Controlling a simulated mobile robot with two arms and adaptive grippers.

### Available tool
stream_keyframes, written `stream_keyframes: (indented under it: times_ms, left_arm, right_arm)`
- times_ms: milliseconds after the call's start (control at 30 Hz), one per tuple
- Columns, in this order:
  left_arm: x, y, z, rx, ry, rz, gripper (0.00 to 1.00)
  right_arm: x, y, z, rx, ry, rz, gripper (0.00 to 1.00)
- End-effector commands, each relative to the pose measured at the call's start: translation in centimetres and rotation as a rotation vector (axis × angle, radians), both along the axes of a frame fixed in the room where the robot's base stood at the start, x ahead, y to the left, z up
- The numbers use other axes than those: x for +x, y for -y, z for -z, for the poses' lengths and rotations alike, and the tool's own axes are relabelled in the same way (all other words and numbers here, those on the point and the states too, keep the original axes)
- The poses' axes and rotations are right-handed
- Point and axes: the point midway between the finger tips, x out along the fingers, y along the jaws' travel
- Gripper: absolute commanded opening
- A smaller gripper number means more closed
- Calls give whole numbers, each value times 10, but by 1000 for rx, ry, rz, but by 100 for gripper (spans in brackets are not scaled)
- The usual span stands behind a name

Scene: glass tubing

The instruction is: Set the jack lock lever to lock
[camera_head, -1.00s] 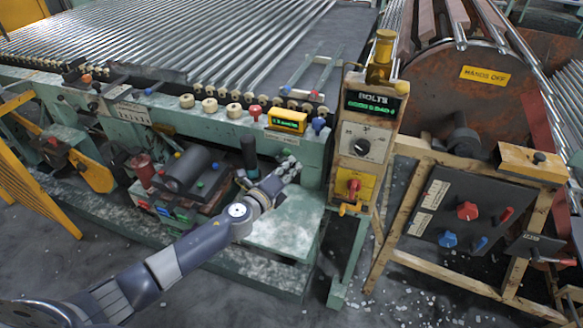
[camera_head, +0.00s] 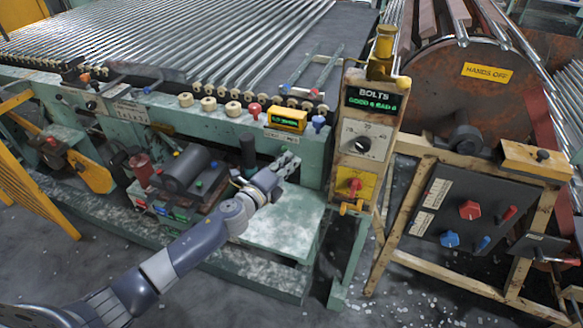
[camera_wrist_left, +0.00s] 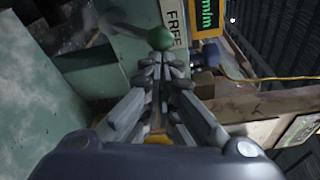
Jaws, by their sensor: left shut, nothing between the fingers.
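My left gripper (camera_head: 290,160) is in front of the green machine frame, below the yellow display. In the left wrist view its fingers (camera_wrist_left: 160,72) are shut with nothing held between them. A green ball knob (camera_wrist_left: 160,38), which looks like the lever's end, is just beyond the fingertips. I cannot tell whether they touch it. A white label reading FREE (camera_wrist_left: 173,20) is beside the knob. No LOCK label is readable. The knob is not clear in the head view. My right gripper is not in view.
A yellow display box (camera_head: 286,118) and a blue knob (camera_head: 318,123) are just above the gripper. The BOLTS panel (camera_head: 362,140), with a dial and a red switch, stands to its right. A green ledge (camera_head: 280,228) lies below. Glass tubes cover the bed behind.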

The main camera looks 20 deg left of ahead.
Motion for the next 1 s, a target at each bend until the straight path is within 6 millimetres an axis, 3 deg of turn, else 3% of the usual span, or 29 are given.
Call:
stream_keyframes:
  times_ms: [500, 1000]
  left_arm:
    - [1, -26, -15, -439, -13, -4, 0]
    - [2, -47, -20, -781, -25, -3, 0]
  right_arm:
    - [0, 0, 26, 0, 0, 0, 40]
    - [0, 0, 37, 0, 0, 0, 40]
